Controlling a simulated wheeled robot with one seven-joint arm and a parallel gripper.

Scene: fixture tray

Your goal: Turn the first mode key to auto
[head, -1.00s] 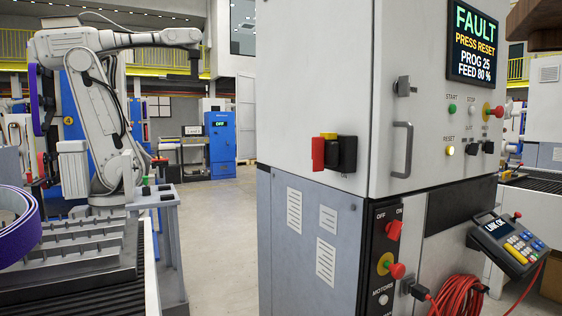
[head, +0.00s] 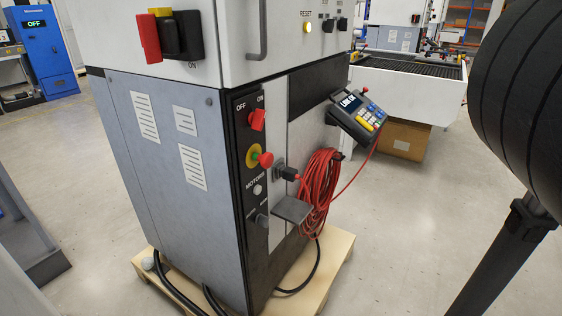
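A tall grey-and-white control cabinet (head: 165,135) stands at the centre of the head view. On its narrow dark side panel (head: 240,185) are a red OFF/ON switch (head: 257,120), a red button on a yellow ring (head: 265,159) and a small pale button (head: 257,189). Below them is a dark rotary switch (head: 262,220), its labels too small to read. Two black selector switches, one (head: 328,25) beside the other (head: 342,24), show at the top of the front; their labels are unreadable. I cannot tell which is the first mode key. My gripper is not in view.
A keypad pendant (head: 362,112) and coiled red cable (head: 320,190) hang on the cabinet front. A small grey shelf (head: 292,209) juts out. The cabinet stands on a pallet (head: 335,262). Open floor (head: 420,215) lies right, before a dark ribbed shape (head: 520,100) I cannot identify.

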